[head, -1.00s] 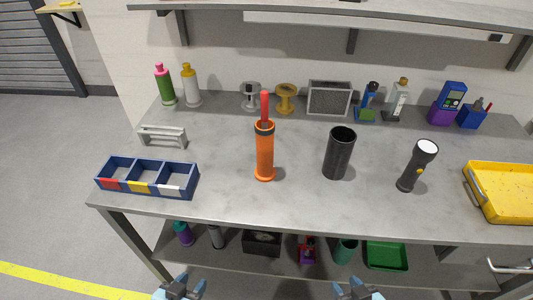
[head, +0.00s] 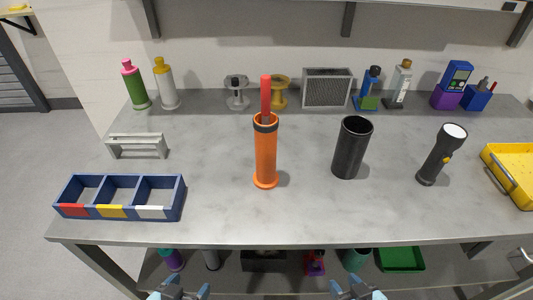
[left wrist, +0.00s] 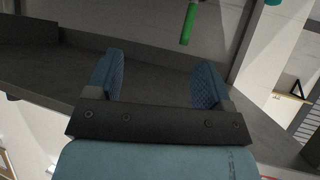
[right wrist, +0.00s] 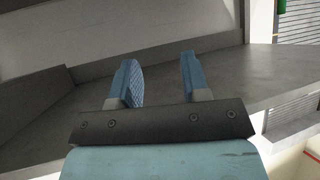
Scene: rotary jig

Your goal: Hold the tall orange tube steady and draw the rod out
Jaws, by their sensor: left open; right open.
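The tall orange tube (head: 265,155) stands upright on its round foot near the middle of the bench, with a dark band near its top. A red rod (head: 266,95) sticks up out of its mouth; the rod's lower part is hidden inside. My left gripper (head: 180,288) and my right gripper (head: 357,286) are at the bottom edge of the head view, in front of the bench and well apart from the tube. Both are open and empty, as the left wrist view (left wrist: 158,82) and right wrist view (right wrist: 160,80) also show.
A black cup (head: 351,150) and a flashlight (head: 440,155) stand right of the tube. A blue three-part bin (head: 120,183) and a grey bracket (head: 138,146) lie left. Bottles, spools and a grey speaker-like box (head: 327,88) line the back. The bench (head: 225,210) is bare around the tube.

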